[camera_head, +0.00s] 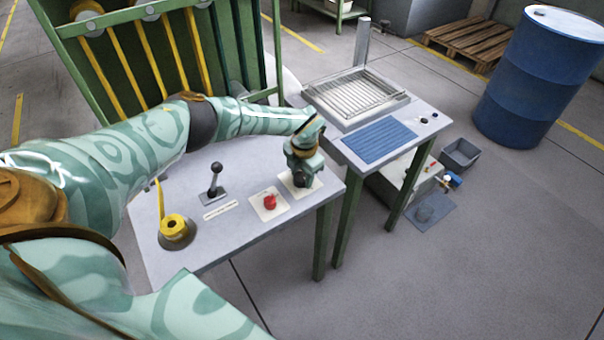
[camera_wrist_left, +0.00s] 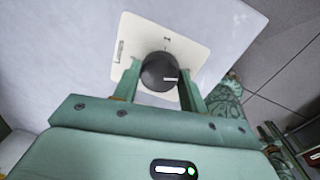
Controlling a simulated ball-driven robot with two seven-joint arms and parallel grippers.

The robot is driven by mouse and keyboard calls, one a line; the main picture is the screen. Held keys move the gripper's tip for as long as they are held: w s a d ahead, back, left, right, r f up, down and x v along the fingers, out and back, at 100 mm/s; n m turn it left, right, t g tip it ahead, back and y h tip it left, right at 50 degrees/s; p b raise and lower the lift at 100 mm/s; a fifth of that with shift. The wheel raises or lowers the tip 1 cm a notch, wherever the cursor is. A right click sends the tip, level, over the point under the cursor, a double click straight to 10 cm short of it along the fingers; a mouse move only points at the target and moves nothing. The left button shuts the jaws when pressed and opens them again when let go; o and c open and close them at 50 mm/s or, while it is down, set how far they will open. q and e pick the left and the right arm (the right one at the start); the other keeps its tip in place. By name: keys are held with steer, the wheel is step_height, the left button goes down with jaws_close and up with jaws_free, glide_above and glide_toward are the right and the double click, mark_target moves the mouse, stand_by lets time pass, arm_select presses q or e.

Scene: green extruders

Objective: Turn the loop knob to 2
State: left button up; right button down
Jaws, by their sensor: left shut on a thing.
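The loop knob is a round dark knob (camera_wrist_left: 158,72) on a white square plate (camera_wrist_left: 196,52) in the left wrist view. A short white mark on the knob points to the right of that picture. Small print shows on the plate, too small to read surely. My left gripper (camera_wrist_left: 162,80) has one finger on each side of the knob and is shut on it. In the head view my left gripper (camera_head: 303,165) points down over the plate (camera_head: 314,186) at the table's right end and hides most of the knob. My right gripper is not in view.
A second table with a grille tray (camera_head: 355,97) and a blue mat (camera_head: 378,140) stands to the right. A blue barrel (camera_head: 537,80) stands beyond.

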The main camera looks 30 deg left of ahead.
mark_target(304, 179)
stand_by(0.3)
arm_select(q)
steer(key=o, duration=1)
steer(key=shift+r, duration=0.1)
steer(key=r+p, duration=0.1)
steer(key=r, duration=0.4)
steer(key=r+p, duration=0.2)
steer(key=r, duration=0.3)
steer(key=d+r+p, duration=0.1)
steer(key=r+p, duration=0.1)
steer(key=r, duration=0.4)
steer(key=shift+s, duration=0.15)
